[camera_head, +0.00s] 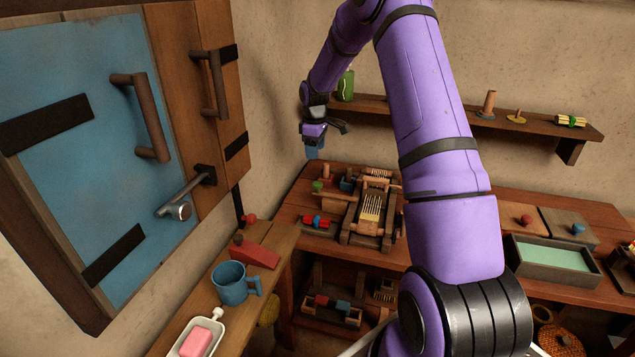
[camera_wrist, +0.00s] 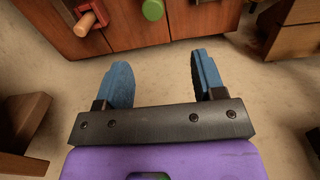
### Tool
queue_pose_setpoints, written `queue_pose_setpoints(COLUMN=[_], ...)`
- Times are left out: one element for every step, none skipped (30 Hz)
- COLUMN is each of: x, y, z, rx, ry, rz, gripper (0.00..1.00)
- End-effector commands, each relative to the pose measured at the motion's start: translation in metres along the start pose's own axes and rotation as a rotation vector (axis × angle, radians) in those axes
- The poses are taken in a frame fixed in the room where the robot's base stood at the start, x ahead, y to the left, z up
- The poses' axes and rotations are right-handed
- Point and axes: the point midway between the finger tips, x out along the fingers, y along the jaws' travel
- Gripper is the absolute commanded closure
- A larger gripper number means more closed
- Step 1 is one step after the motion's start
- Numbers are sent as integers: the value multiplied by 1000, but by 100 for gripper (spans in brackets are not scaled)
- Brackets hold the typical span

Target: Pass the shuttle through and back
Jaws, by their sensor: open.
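A small wooden loom (camera_head: 368,212) with pale warp threads stands on the wooden bench at the back, left of my arm in the head view. Beside its left side lies a small wooden holder (camera_head: 318,222) with red and blue pieces. I cannot tell which piece is the shuttle. My gripper (camera_head: 313,150) hangs above and behind the bench's far left end, apart from the loom. In the wrist view its two blue fingers (camera_wrist: 162,82) are spread with nothing between them. A round green piece (camera_wrist: 153,9) and a wooden peg (camera_wrist: 85,23) on a red base lie beyond the fingertips.
A wall shelf (camera_head: 540,122) holds several small items. A blue-panelled wooden door (camera_head: 110,150) stands at left. A ledge below it carries a blue mug (camera_head: 232,282), a red wedge (camera_head: 254,252) and a white dish (camera_head: 190,342). A green-lined tray (camera_head: 553,262) sits at right.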

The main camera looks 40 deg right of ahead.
Motion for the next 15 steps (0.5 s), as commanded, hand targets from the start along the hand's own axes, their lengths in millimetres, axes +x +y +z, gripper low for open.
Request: queue_pose_setpoints(x=[11, 16, 21, 24, 27, 30, 31, 33, 36, 39, 42, 48, 53, 58, 64], y=[6, 8, 11, 12, 13, 14, 14, 14, 14, 14, 14, 14, 13, 13, 13], z=[1, 2, 2, 2, 3, 3, 3, 3, 3, 3, 3, 3, 3, 3, 3], rx=[-6, -11, -16, -18, -20, -23, -24, -24, -25, -25, -24, -24, -24, -24, -24], ry=[-1, -2, -2, -2, -3, -3, -2, -2, -3, -3, -3, -4, -4, -4, -4], rz=[-8, -11, -14, -16, -18, -19, -20, -20, -20, -20, -21, -22, -23, -22, -23], gripper=[37, 37, 37, 37, 37, 37, 37, 37, 37, 37, 37, 37, 37, 37, 37])
